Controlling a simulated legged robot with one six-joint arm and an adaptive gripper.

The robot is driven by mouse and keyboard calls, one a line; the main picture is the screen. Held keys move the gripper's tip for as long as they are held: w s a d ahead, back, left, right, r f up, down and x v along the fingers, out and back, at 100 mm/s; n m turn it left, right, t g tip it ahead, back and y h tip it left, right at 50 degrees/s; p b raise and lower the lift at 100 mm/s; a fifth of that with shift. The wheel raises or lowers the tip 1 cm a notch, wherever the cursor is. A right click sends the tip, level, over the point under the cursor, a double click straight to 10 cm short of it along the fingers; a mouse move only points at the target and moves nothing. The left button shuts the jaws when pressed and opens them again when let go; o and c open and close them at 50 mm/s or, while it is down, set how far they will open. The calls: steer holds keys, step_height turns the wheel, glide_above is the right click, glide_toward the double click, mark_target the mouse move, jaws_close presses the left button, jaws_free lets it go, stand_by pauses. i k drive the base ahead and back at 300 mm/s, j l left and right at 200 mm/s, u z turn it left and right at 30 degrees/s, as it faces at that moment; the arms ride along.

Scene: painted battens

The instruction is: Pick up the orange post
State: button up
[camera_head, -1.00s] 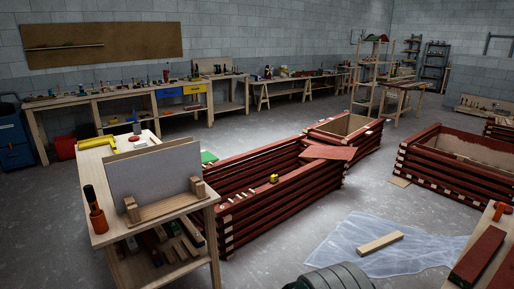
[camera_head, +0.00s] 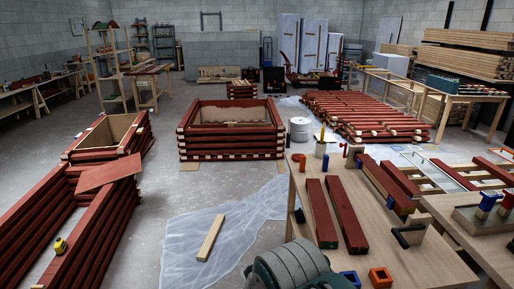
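No long orange post can be made out with certainty. A short orange square piece (camera_head: 381,277) stands on the near edge of the wooden workbench (camera_head: 440,262), beside a blue one (camera_head: 350,278). A small orange-red item (camera_head: 301,161) sits at the bench's far left corner. A thin yellow-orange upright stick (camera_head: 322,134) rises from a pale holder near it. Dark red square battens (camera_head: 321,213) lie on the bench. My gripper is not in view; only a rounded grey-green part of my own body shows at the bottom.
A plastic sheet with a pale plank (camera_head: 211,237) lies on the floor left of the bench. Red stacked-batten frames (camera_head: 231,141) stand left and centre. A low pile of red battens (camera_head: 362,115) lies behind the bench. Grey floor between frames is clear.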

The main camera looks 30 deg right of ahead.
mark_target(303, 158)
steer(key=i+j+z, duration=0.2)
steer(key=i+z, duration=0.15)
steer(key=z, duration=0.15)
steer(key=i+j+z, duration=0.3)
steer(key=z, duration=0.2)
steer(key=i+j+z, duration=0.2)
steer(key=j+z, duration=0.3)
steer(key=i+j+z, duration=0.15)
steer(key=j+z, duration=0.35)
steer(key=z, duration=0.45)
steer(key=l+z, duration=0.15)
steer(key=z, duration=0.7)
steer(key=u, duration=1.5)
steer(key=i+j+z, duration=0.45)
steer(key=j+z, duration=0.25)
steer(key=j, duration=0.15)
steer(key=i+j+z, duration=0.25)
steer(key=k+j, duration=0.05)
steer(key=k, duration=0.05)
